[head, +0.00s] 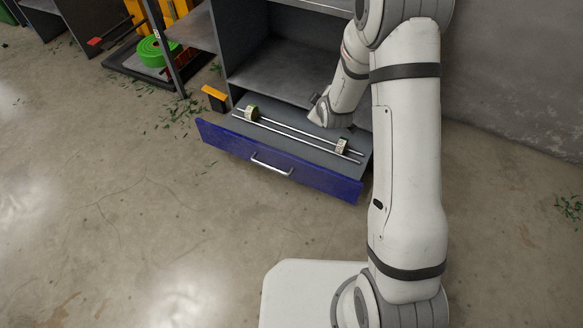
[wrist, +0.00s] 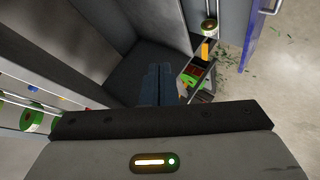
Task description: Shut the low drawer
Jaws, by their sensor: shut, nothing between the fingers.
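The low drawer is pulled out of the grey cabinet in the head view, low at the centre. Its blue front (head: 225,142) faces the viewer and has a silver handle (head: 271,166). Two metal rods with round green-and-white pieces (head: 251,113) lie in it. My gripper (head: 316,99) is at the drawer's right rear, by the cabinet opening, behind the blue front. Contact with the drawer cannot be told. In the wrist view its dark fingers (wrist: 160,70) are together and empty. The blue front shows there at upper right (wrist: 252,42).
A grey cabinet shelf (head: 285,70) stands above and behind the drawer. A green roll (head: 153,50) and orange parts stand at upper left. Green scraps litter the floor. The floor in front of the drawer is clear, with my base at the bottom.

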